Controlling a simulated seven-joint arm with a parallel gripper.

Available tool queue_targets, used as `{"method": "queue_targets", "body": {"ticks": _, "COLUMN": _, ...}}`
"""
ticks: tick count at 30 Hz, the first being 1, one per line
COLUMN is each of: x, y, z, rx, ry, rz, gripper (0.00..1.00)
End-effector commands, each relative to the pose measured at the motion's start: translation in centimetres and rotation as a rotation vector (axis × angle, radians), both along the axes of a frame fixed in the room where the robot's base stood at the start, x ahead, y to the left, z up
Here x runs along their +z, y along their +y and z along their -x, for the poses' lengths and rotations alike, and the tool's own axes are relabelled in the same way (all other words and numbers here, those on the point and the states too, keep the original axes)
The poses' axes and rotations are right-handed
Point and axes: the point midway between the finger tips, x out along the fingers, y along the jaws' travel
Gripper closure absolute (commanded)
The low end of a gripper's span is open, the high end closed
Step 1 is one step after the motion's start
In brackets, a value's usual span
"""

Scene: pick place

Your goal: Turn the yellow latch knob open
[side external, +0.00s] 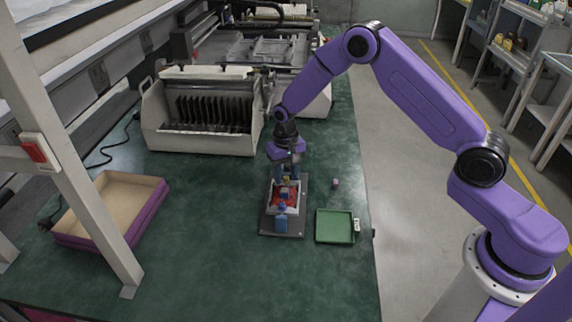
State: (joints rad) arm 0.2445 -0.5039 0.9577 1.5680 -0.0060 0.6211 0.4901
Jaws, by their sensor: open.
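The yellow latch knob (285,179) is a tiny yellow spot on a small fixture, directly under my gripper. The fixture has a white box with a red interior (277,197) and a blue part (281,222) at its near side, on a dark grey plate (297,227). My gripper (287,175) points down over the far part of the fixture, with its open fingers at or around the knob. I cannot tell whether the fingers touch it. The knob is partly hidden and its turn angle is too small to read.
A green tray (335,238) lies right of the fixture, with a small white item (357,225) at its edge. A small purple cube (335,183) is behind it. A purple-sided box (146,213) and a frame post stand left. A machine (203,140) stands behind. Green table is clear between.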

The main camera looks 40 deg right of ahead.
Motion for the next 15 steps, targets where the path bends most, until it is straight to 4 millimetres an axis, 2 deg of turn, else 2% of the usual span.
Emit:
{"method": "queue_targets", "body": {"ticks": 5, "x": 1.7, "y": 0.1, "z": -0.1, "rx": 0.000, "ry": -0.003, "rz": -0.001, "gripper": 0.56}}
{"method": "queue_targets", "body": {"ticks": 15, "x": 8.6, "y": 0.1, "z": -0.1, "rx": 0.000, "ry": -0.006, "rz": -0.002, "gripper": 0.56}}
